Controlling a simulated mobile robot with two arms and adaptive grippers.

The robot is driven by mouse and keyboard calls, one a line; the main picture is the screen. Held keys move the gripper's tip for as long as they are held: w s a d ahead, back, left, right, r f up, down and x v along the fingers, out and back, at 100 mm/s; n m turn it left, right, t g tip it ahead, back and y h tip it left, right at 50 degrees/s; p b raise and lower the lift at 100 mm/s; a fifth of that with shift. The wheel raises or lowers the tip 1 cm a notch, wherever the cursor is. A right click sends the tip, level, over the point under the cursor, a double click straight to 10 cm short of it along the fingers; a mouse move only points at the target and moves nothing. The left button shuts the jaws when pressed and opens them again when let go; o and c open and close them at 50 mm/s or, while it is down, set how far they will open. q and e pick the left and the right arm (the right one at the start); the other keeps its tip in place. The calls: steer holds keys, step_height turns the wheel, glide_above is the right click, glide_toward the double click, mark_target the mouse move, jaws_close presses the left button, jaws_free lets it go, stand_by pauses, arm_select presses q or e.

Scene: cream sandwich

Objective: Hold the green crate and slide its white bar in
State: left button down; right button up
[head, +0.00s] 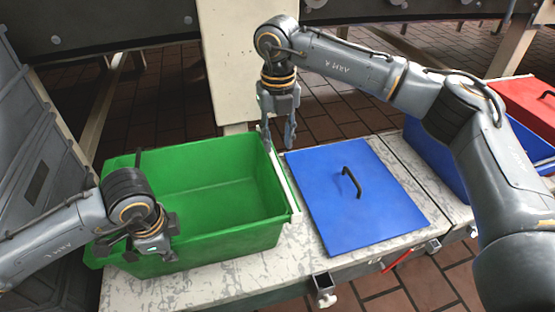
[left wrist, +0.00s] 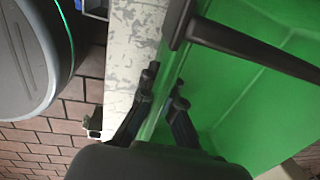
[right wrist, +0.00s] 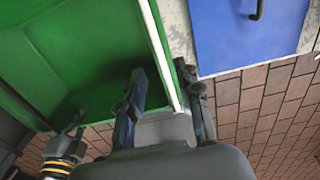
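The green crate (head: 205,175) stands on the pale bench, open at the top and empty where I can see in. The white bar (head: 285,180) lies along its right-hand rim; it also shows in the right wrist view (right wrist: 156,38). My left gripper (head: 153,245) is at the crate's near left wall. In the left wrist view (left wrist: 165,84) its fingers are close on both sides of the green rim. My right gripper (head: 278,140) points down at the bar's far end. In the right wrist view (right wrist: 166,82) its fingers stand apart, one each side of the bar, with visible gaps.
A blue lid (head: 370,195) with a black handle lies flat right of the crate, close to the bar. A blue crate (head: 430,150) and a red lid (head: 525,105) are further right. A dark bar (left wrist: 255,50) crosses the crate's left end. A pale post (head: 230,60) stands behind.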

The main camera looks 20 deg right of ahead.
mark_target(277, 167)
step_height(277, 167, down, 7)
stand_by(0.3)
jaws_close()
steer(key=shift+a, duration=0.15)
